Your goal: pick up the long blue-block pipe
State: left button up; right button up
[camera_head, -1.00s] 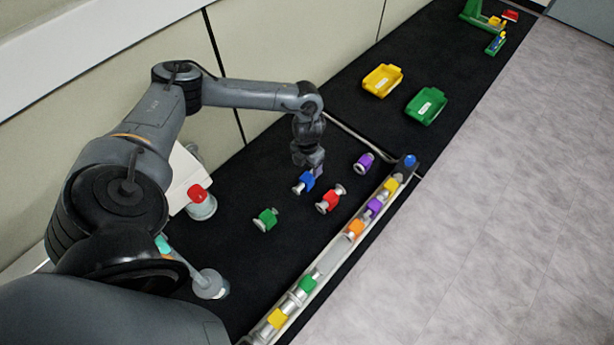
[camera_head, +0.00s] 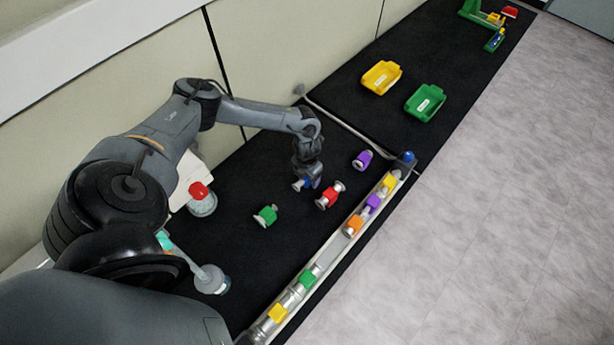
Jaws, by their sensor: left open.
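The blue-block pipe (camera_head: 299,185) lies on the black bench top, mostly hidden under my left gripper. Only a metal end and a little blue show. My left gripper (camera_head: 308,182) points down right over it, with its jaws open. Whether the fingers stand on both sides of the block cannot be made out. My right gripper is not in view.
A red-block pipe (camera_head: 330,195) lies close on the right, a green-block one (camera_head: 266,215) to the lower left, a purple one (camera_head: 362,160) to the upper right. A rail (camera_head: 326,262) holds several coloured-block pipes. Yellow (camera_head: 381,77) and green (camera_head: 425,102) bins stand farther back.

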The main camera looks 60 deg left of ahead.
pick_arm(q)
jog(key=shift+c, duration=0.3)
jog(key=c, duration=1.2)
jog(key=shift+r, duration=0.15)
